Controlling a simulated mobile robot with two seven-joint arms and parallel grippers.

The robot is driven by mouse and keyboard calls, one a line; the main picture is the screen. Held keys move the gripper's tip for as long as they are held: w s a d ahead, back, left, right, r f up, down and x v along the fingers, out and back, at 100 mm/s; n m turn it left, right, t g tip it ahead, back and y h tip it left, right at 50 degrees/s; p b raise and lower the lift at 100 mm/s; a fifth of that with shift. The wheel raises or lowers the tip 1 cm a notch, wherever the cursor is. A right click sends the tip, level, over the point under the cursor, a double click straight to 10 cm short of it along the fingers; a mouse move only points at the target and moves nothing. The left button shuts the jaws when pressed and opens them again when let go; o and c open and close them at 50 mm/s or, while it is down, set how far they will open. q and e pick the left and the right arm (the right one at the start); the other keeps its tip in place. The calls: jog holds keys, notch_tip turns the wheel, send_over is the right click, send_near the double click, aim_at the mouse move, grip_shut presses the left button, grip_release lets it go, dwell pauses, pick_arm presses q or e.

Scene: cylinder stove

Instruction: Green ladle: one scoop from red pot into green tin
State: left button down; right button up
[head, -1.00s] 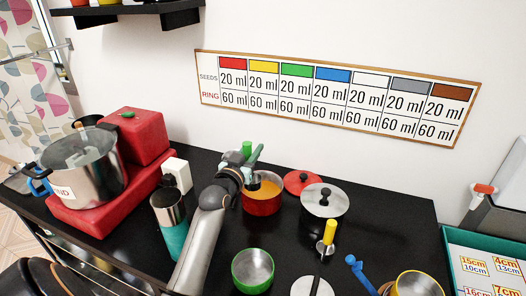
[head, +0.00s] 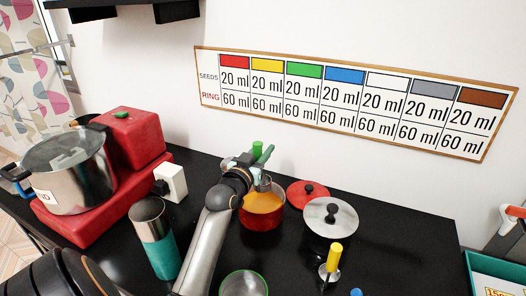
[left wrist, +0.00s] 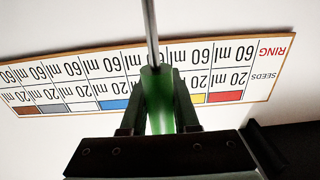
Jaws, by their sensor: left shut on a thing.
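The red pot (head: 262,218) stands on the black counter and holds an orange content. My left gripper (head: 257,160) is above the back of the pot, shut on the upright green handle of the green ladle (head: 258,149). In the left wrist view the green handle (left wrist: 159,100) sits between the fingers, with its metal rod running out at the top. In the head view a bit of the ladle's metal shows at the pot's back rim; whether its cup is in the content, I cannot tell. The green-rimmed tin (head: 243,284) is cut by the bottom edge. My right gripper is not in view.
A red lid (head: 308,192) and a grey lid (head: 331,217) lie right of the pot. A yellow-handled ladle (head: 334,257) stands in front of them. A teal-and-steel flask (head: 157,238) and a white block (head: 172,183) are left. A large steel pot (head: 75,175) sits on a red stove.

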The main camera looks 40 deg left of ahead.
pick_arm(q)
jog(key=shift+f+b, duration=1.55)
jog(key=shift+f, duration=1.25)
jog(key=shift+f+b, duration=0.45)
jog(key=shift+f, duration=0.65)
jog(key=shift+f+b, duration=0.8)
jog(key=shift+f, duration=0.25)
jog(key=shift+r, duration=0.1)
